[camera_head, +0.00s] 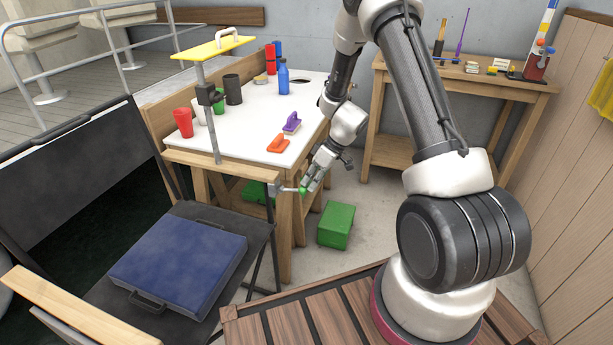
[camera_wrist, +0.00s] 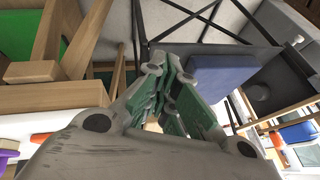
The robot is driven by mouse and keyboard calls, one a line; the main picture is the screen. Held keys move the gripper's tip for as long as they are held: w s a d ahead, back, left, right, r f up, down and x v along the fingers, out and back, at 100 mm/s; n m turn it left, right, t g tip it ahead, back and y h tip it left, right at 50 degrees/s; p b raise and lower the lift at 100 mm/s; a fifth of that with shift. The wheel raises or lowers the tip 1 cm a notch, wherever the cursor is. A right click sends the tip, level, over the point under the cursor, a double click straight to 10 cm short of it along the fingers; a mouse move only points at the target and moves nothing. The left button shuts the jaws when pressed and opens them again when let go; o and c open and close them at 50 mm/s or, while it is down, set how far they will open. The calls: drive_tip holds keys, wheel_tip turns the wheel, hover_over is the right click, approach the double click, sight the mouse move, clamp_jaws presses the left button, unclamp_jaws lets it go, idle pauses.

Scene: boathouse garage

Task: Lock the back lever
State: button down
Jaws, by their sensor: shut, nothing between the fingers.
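A small grey bracket (camera_head: 272,188) with a thin metal lever (camera_head: 288,190) sits at the front corner of the white-topped workbench, below the top. The lever points right, towards my gripper. My gripper (camera_head: 307,187) is beside the lever's free end; a green patch there could be the lever's tip or a finger pad. I cannot tell whether they touch. In the wrist view my gripper's green-padded fingers (camera_wrist: 168,85) are shut with nothing between them. I cannot make out the lever in the wrist view. Whether the lever is locked does not show clearly.
The white workbench top (camera_head: 240,130) holds cups, a blue bottle (camera_head: 283,78) and orange (camera_head: 278,143) and purple (camera_head: 292,123) tools. A green box (camera_head: 336,226) stands on the floor below my gripper. A blue case (camera_head: 180,262) lies on a dark seat at the front left.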

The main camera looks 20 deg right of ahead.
drive_tip(key=shift+s+d+f, duration=0.1)
drive_tip(key=shift+d+f, duration=0.05)
drive_tip(key=shift+f, duration=0.6)
drive_tip(key=shift+s+d+f, duration=0.1)
drive_tip(key=shift+s+f, duration=0.05)
drive_tip(key=shift+f, duration=0.55)
drive_tip(key=shift+s+d+f, duration=0.1)
drive_tip(key=shift+d+f, duration=0.05)
drive_tip(key=shift+f, duration=0.75)
